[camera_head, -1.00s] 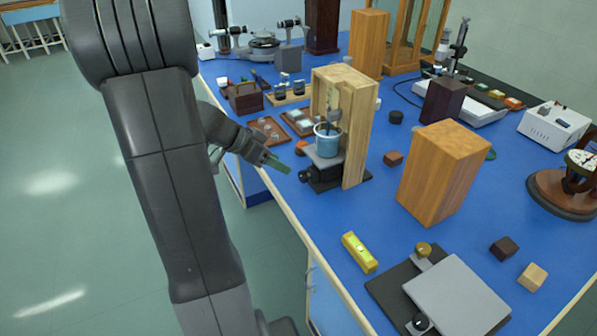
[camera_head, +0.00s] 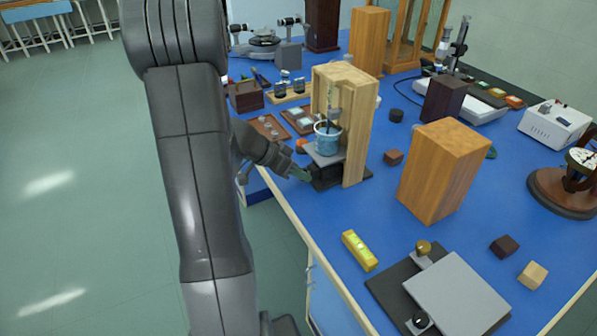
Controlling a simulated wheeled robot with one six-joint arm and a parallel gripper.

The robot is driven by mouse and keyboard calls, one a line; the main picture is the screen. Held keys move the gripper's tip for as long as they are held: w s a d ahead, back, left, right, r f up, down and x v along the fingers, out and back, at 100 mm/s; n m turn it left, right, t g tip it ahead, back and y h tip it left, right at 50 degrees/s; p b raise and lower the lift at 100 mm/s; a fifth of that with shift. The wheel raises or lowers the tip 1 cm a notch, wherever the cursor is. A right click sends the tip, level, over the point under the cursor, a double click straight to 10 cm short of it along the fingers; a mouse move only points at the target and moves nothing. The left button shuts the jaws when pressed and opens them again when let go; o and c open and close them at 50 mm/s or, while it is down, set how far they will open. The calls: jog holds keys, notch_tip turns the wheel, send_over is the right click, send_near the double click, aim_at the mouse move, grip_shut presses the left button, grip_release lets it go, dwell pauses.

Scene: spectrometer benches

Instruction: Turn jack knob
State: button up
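A small lab jack (camera_head: 325,159) stands on the blue bench inside a wooden frame (camera_head: 357,135), with a blue beaker (camera_head: 327,140) on its top plate. In the present view the jack's dark knob on its left side is hidden behind my gripper (camera_head: 304,174). My gripper's fingertips are right at the knob side of this jack, coming from the left. I cannot tell whether they touch the knob or how far they are spread. A second, larger jack (camera_head: 458,292) with a brass knob (camera_head: 424,248) and a black knob (camera_head: 420,319) lies low at the front.
A yellow spirit level (camera_head: 359,251) lies near the bench's front edge. A tall wooden block (camera_head: 443,172) stands right of the frame. Small blocks (camera_head: 504,247) and trays (camera_head: 269,127) lie around. Open floor is on the left.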

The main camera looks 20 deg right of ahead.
jog(key=c, duration=0.3)
jog(key=shift+w+f+n+g+b, duration=0.25)
jog(key=shift+n+g+b, duration=0.4)
jog(key=shift+g, duration=0.25)
jog(key=shift+r+n+g+h, duration=0.15)
jog(key=shift+n+g+h, duration=0.25)
jog(key=shift+g, duration=0.4)
jog(key=o, duration=1)
jog(key=v, duration=1.4)
jog(key=shift+d, duration=0.1)
